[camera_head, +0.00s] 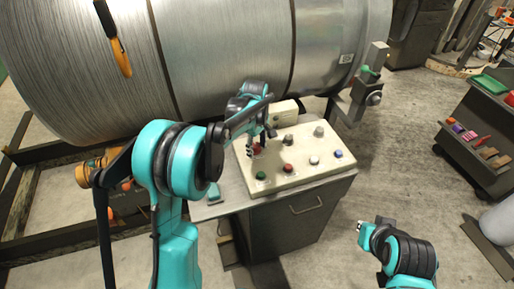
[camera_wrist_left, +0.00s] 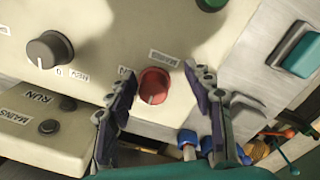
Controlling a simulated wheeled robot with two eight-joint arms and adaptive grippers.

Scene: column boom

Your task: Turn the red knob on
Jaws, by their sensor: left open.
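The red knob (camera_wrist_left: 154,86) sits on the cream control panel (camera_wrist_left: 110,35), beside a small printed label. My left gripper (camera_wrist_left: 160,73) is open, with one finger on each side of the red knob in the wrist view. A gap shows between each finger and the knob. In the head view my left gripper (camera_head: 257,144) is over the left part of the panel and partly covers the red knob. My right gripper (camera_head: 368,233) is at the lower right, away from the panel; its jaws are too small to read.
A black knob (camera_wrist_left: 50,49) and a green button (camera_wrist_left: 211,3) are on the same panel. A teal rocker switch (camera_wrist_left: 299,50) lies to the right. A large metal drum (camera_head: 215,50) stands behind the panel. A dark shelf cart (camera_head: 480,140) stands at the right.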

